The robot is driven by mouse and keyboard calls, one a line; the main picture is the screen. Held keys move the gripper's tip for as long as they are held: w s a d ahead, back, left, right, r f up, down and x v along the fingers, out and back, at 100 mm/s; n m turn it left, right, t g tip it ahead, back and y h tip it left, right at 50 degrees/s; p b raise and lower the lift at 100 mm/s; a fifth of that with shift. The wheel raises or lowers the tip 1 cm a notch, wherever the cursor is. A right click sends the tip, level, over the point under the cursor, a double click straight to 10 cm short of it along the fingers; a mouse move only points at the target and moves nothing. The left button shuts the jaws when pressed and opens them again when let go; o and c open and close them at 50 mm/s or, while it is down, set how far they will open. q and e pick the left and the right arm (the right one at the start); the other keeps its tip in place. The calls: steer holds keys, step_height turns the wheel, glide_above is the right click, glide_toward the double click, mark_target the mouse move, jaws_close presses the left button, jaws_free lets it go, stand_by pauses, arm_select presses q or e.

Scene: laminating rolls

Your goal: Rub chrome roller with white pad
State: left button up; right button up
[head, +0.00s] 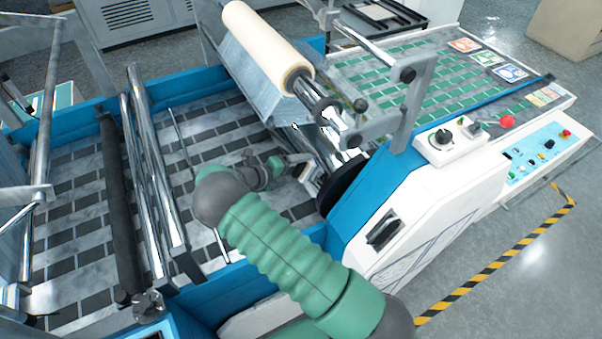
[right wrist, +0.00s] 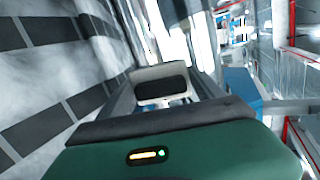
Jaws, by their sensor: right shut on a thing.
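My right gripper (head: 289,167) reaches into the machine from the lower right of the head view. It is shut on the white pad (head: 299,158), a small pale block at its tip. In the right wrist view the white pad (right wrist: 160,74) shows as a pale frame with a dark middle, just beyond my green gripper body. A shiny chrome roller (head: 318,146) lies close to the pad, beneath the laminating head; whether they touch cannot be told. My left gripper is not in view.
A cream roll (head: 268,45) sits above on its shaft. Two more chrome bars (head: 152,170) and a dark roller (head: 122,205) cross the bed at left. A black wheel (head: 343,186) and the blue and white housing (head: 425,200) stand close to my right arm.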

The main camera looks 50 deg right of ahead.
steer(key=shift+w+d+f+b, duration=0.1)
steer(key=shift+w+d+b, duration=0.15)
steer(key=shift+w, duration=0.25)
steer(key=shift+w+d+b, duration=0.1)
steer(key=shift+w+b, duration=0.15)
steer(key=shift+w, duration=0.25)
steer(key=w+b, duration=0.1)
steer(key=w, duration=0.1)
steer(key=w+d+b, duration=0.1)
steer(key=w, duration=0.1)
steer(key=shift+d, duration=0.1)
steer(key=p+v, duration=0.1)
steer(key=v, duration=0.5)
steer(key=shift+w, duration=0.35)
steer(key=shift+p, duration=0.3)
